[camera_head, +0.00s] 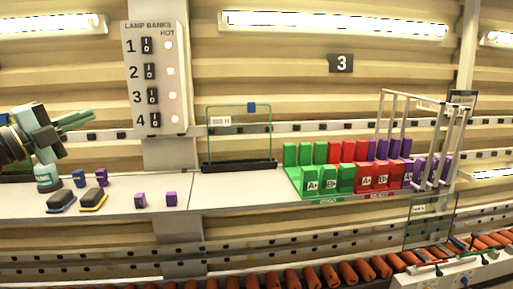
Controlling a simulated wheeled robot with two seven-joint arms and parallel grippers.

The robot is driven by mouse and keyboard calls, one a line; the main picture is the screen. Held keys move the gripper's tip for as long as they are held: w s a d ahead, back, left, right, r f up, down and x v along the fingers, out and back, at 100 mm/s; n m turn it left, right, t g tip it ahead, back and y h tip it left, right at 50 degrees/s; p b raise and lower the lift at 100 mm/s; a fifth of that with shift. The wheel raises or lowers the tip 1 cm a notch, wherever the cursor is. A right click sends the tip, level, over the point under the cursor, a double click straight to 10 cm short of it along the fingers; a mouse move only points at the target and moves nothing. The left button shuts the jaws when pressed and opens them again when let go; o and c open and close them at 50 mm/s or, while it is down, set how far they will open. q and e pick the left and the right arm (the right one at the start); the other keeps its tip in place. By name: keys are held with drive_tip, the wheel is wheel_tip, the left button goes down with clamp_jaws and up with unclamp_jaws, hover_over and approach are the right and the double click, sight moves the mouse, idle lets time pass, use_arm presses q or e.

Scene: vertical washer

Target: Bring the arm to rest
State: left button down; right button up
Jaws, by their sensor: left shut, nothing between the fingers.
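My left gripper (76,122) comes in from the left edge, raised above the left part of the shelf. Its light green fingers point right and are shut with nothing between them. A teal and white jar (47,178) stands on the shelf just below the gripper, apart from the fingers. My right gripper does not show.
Dark brushes (93,199), blue blocks (79,178) and purple blocks (171,199) lie on the shelf (225,186). A glass frame (240,138) stands mid-shelf. Green, red and purple bins (345,178) stand right, beside a metal rack (440,150). A roller conveyor (330,276) runs below.

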use_arm(q)
drive_tip(key=d+f+n+t+y, duration=0.1)
drive_tip(key=d+f+n+y, duration=0.45)
drive_tip(key=f, duration=0.65)
drive_tip(key=d+f+n+y, duration=0.3)
drive_tip(key=d+f+n, duration=0.5)
drive_tip(key=f, duration=0.4)
drive_tip(key=s+d+f+n+g+y, duration=0.3)
drive_tip(key=s+f+n+g, duration=0.5)
drive_tip(key=s+f, duration=0.9)
drive_tip(key=s+d+f+n+g, duration=0.1)
drive_tip(key=s+f+g, duration=0.2)
drive_tip(key=s, duration=0.6)
drive_tip(key=s+d+f+n+g, duration=0.1)
drive_tip(key=s+f+g, duration=0.25)
drive_tip(key=s, duration=0.45)
wheel_tip(320, 180, down, 28)
drive_tip(key=s+g+b, duration=0.1)
drive_tip(key=s+b, duration=0.1)
drive_tip(key=b, duration=0.1)
drive_tip(key=s+a+f+g+b, duration=0.1)
drive_tip(key=s+a+f+b, duration=0.1)
drive_tip(key=s+f, duration=1.4)
drive_tip(key=shift+a+f+m+b, duration=0.4)
drive_tip(key=shift+a+f+m, duration=0.05)
drive_tip(key=shift+a, duration=0.25)
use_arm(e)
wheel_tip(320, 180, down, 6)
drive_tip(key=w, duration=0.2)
